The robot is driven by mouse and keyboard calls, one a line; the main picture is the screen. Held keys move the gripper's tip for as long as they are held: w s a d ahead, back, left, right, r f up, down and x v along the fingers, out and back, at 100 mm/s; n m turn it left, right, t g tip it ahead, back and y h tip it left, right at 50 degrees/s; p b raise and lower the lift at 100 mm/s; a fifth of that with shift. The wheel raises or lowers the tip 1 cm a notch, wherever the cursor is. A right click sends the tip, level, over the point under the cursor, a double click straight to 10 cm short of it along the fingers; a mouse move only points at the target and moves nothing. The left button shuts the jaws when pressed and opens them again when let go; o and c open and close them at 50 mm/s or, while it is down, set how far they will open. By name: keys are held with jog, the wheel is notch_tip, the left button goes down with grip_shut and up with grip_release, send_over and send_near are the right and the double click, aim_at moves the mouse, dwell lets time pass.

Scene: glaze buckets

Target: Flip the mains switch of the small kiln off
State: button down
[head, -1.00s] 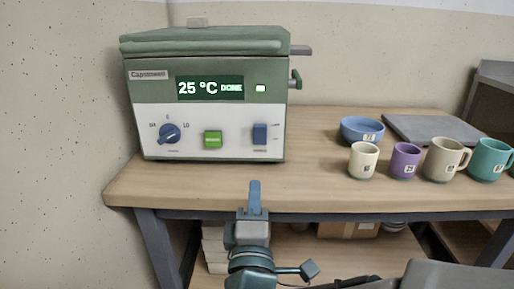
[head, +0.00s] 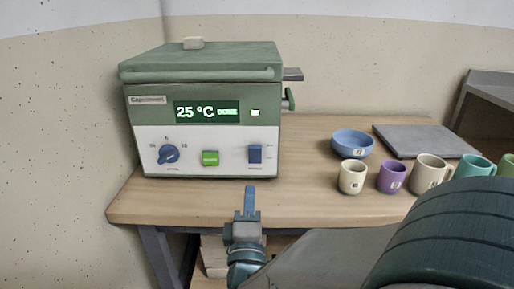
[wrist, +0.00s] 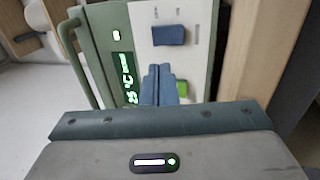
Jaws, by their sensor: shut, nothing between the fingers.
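The small kiln (head: 205,95) is a green box with a white lower front panel, standing on the wooden table. Its display reads 25 °C DONE. The blue mains switch (head: 255,153) is at the right of the panel; it also shows in the wrist view (wrist: 169,35). A green button (head: 210,158) and a blue round dial (head: 169,154) sit to its left. My gripper (head: 250,188) is shut and empty, in front of the kiln just below the switch in the head view. In the wrist view the fingers (wrist: 159,75) point at the panel, apart from the switch.
A blue bowl (head: 352,144), a grey slab (head: 425,141) and several mugs, such as a purple one (head: 392,177), stand on the table (head: 300,170) to the right. A green handle (head: 290,98) sticks out of the kiln's right side. My arm covers the lower right.

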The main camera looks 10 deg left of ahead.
aim_at(252, 151)
jog(key=shift+w+r+p, duration=0.35)
jog(key=shift+r+p, duration=0.1)
jog(key=shift+p, duration=1.4)
jog(key=x, duration=0.6)
jog(key=b+x, duration=0.1)
jog(key=x, duration=0.1)
jog(key=shift+w+a+f, duration=0.1)
jog(key=shift+w+f, duration=0.05)
jog(key=shift+w, duration=0.35)
